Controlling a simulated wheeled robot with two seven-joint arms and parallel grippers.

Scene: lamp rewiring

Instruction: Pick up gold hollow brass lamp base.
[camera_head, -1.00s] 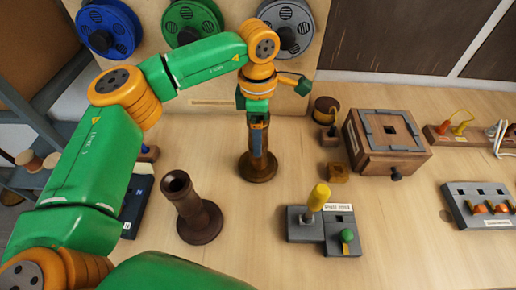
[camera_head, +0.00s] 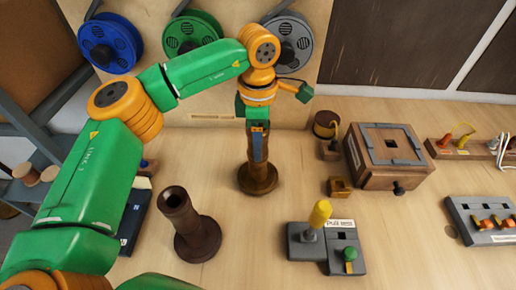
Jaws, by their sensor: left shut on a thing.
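A brown, bronze-toned lamp base (camera_head: 258,180) with a round foot stands upright behind the middle of the table. My left gripper (camera_head: 258,140) reaches down from above and is shut on its upper stem. The foot looks to be at the tabletop; I cannot tell whether it is lifted. A second, darker hollow lamp base (camera_head: 190,225) stands upright to the front left, its open top showing. My right gripper does not show.
Blue, green and grey spools (camera_head: 110,42) hang on a back panel. A wooden box (camera_head: 388,155) stands right of the held base. A fixture with yellow and green handles (camera_head: 325,245) sits at front centre. A grey block with orange parts (camera_head: 485,220) is far right.

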